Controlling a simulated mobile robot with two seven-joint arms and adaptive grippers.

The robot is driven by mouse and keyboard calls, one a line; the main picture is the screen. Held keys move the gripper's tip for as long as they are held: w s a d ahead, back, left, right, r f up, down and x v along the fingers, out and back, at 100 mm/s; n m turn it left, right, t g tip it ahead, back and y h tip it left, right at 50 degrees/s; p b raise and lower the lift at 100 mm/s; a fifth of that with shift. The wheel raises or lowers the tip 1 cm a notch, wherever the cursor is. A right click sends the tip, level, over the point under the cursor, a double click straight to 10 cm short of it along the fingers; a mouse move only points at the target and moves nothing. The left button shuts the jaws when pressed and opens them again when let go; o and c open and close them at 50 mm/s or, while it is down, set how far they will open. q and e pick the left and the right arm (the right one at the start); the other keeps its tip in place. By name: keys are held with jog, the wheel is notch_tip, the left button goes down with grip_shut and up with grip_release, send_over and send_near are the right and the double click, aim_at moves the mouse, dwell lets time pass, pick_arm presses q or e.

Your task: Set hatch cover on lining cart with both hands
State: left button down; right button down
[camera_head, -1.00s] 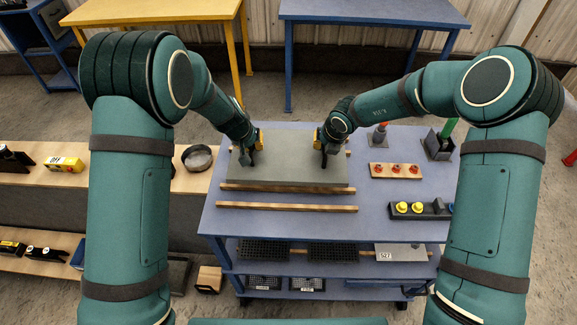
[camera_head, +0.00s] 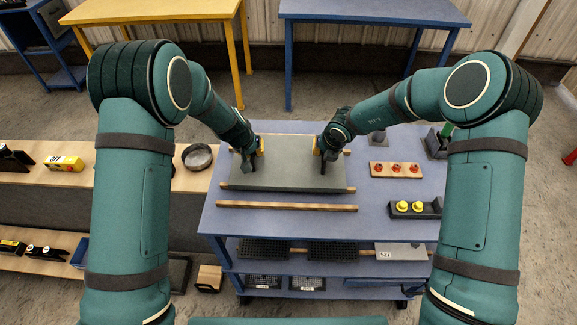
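The hatch cover (camera_head: 287,165) is a flat grey panel lying level over the blue lining cart (camera_head: 385,236). It appears to rest on wooden strips, whose ends (camera_head: 350,189) show at its corners. My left gripper (camera_head: 248,160) is at the cover's left part and appears shut on it. My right gripper (camera_head: 323,161) is at its right part and appears shut on it too. The grip points are small and partly hidden by the grippers. A bare wooden strip (camera_head: 287,207) lies in front of the cover, apart from it.
On the cart's right are a wooden block with red knobs (camera_head: 396,169), a black holder with yellow knobs (camera_head: 414,209) and a dark bin (camera_head: 437,144). A wooden bench with a round pan (camera_head: 197,157) stands left. The cart's front top strip is clear.

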pick_arm(q)
jog(key=shift+d+f, duration=0.2)
jog(key=shift+f, duration=0.15)
pick_arm(e)
jog(key=shift+a+f, duration=0.25)
pick_arm(q)
jog(key=c, duration=1.4)
grip_release()
jog(key=shift+f, duration=0.15)
pick_arm(e)
jog(key=c, duration=1.4)
grip_release()
jog(key=shift+f, duration=0.2)
pick_arm(q)
jog(key=shift+o, duration=1.3)
pick_arm(e)
jog(key=shift+o, duration=1.3)
pick_arm(q)
jog(key=shift+a, duration=0.15)
pick_arm(e)
jog(key=shift+d, duration=0.15)
jog(key=shift+d, duration=0.1)
pick_arm(q)
jog(key=v, duration=1.2)
pick_arm(e)
jog(key=v, duration=1.2)
